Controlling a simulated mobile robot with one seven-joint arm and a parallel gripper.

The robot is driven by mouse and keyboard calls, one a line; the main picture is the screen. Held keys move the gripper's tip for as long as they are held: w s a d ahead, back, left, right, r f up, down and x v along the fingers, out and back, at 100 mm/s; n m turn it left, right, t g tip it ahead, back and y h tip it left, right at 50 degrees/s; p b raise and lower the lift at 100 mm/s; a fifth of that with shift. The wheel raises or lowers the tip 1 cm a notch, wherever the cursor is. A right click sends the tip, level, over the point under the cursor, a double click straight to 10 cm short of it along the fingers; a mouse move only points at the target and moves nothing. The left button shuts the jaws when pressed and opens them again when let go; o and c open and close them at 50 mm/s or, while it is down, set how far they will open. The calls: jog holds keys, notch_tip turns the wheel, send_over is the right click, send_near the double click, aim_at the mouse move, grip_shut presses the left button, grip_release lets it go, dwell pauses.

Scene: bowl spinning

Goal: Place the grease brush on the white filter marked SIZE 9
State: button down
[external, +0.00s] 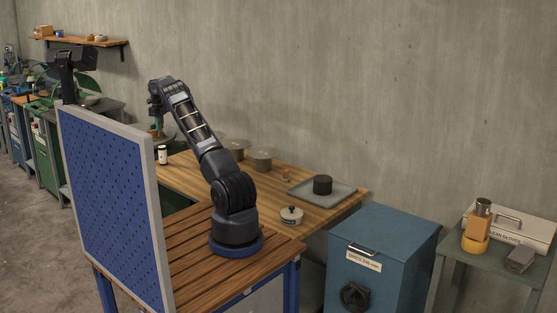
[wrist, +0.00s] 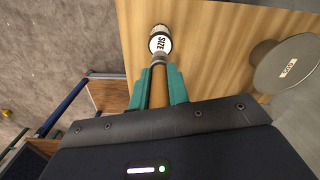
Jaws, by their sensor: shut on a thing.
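My gripper (wrist: 160,84) is shut on the grease brush (wrist: 158,88), whose brown handle shows between the teal fingers in the wrist view. The brush's far end points toward the white filter (wrist: 160,42), a small cylinder with dark ends and the word SIZE; its number cannot be read. The brush tip overlaps the filter's near end in this view, and I cannot tell whether they touch. In the external view the white filter (external: 162,154) stands upright near the wooden table's left end. My gripper (external: 157,128) is above it.
A grey round lidded thing with a label (wrist: 290,66) lies right of the filter. On the wooden table (external: 300,205) are grey cans (external: 260,160), a tray (external: 343,198) with a black cylinder, and a small pot (external: 291,215). A blue pegboard (external: 110,190) stands at the front left.

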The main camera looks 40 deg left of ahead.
aim_at(160, 134)
jog(key=shift+f, duration=2.75)
jog(key=c, duration=1.3)
grip_release()
jog(key=shift+f, duration=0.15)
jog(key=shift+c, duration=0.2)
notch_tip(160, 134, up, 12)
jog(key=shift+r, duration=0.2)
